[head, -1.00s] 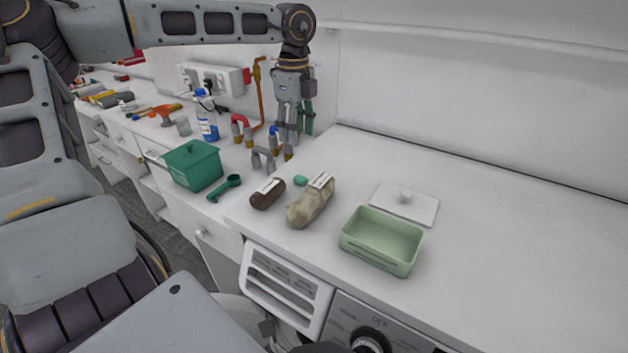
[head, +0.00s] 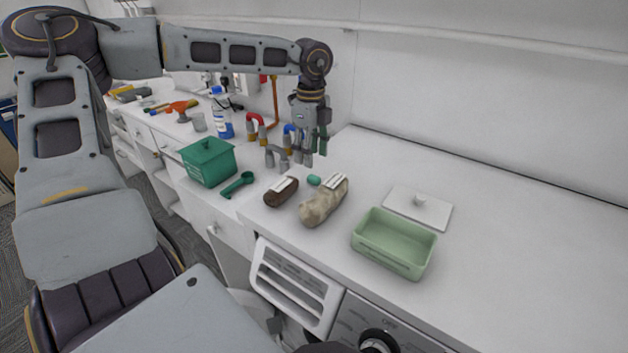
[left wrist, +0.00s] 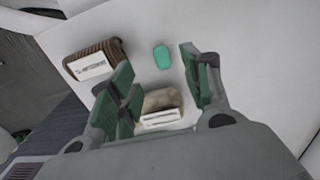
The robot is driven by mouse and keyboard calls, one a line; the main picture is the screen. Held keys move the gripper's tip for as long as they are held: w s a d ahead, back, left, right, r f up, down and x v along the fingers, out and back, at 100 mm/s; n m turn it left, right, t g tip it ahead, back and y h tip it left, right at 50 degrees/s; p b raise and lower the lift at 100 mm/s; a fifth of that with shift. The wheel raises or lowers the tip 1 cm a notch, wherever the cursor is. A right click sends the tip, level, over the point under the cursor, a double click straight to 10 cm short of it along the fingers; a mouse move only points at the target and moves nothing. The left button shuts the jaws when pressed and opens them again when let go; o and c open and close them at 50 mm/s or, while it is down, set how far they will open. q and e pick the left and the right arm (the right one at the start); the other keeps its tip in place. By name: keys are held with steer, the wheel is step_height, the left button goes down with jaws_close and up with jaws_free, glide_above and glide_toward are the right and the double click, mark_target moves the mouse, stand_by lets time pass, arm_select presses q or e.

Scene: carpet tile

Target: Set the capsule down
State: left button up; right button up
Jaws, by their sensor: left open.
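The capsule is a small teal rounded piece (head: 314,180) lying on the white counter, between a brown roll with a white label and a beige lumpy bag. My left gripper (head: 312,153) is above the counter, a little above and behind the capsule in the head view. In the left wrist view the capsule (left wrist: 162,57) lies beyond the fingertips, seen through the gap between the green-padded fingers of my left gripper (left wrist: 160,82). The gripper is open and empty, apart from the capsule. My right gripper is not in view.
The brown roll (head: 281,192) and beige bag (head: 323,203) lie close to the capsule. A light green open box (head: 394,243) and white lid (head: 417,207) stand to the right. Pipe pieces (head: 277,157), a dark green bin (head: 208,162) and a bottle (head: 222,115) are left. The counter's right side is clear.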

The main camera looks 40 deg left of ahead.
mark_target(313, 183)
arm_select(q)
steer(key=shift+f, duration=1.15)
steer(key=shift+w+d+f+p, duration=0.1)
steer(key=shift+f+p, duration=0.4)
steer(key=shift+f, duration=2.1)
steer(key=c, duration=0.9)
steer(key=shift+c, duration=0.2)
steer(key=shift+r, duration=0.1)
steer(key=shift+r+b, duration=0.4)
steer(key=shift+r, duration=4.55)
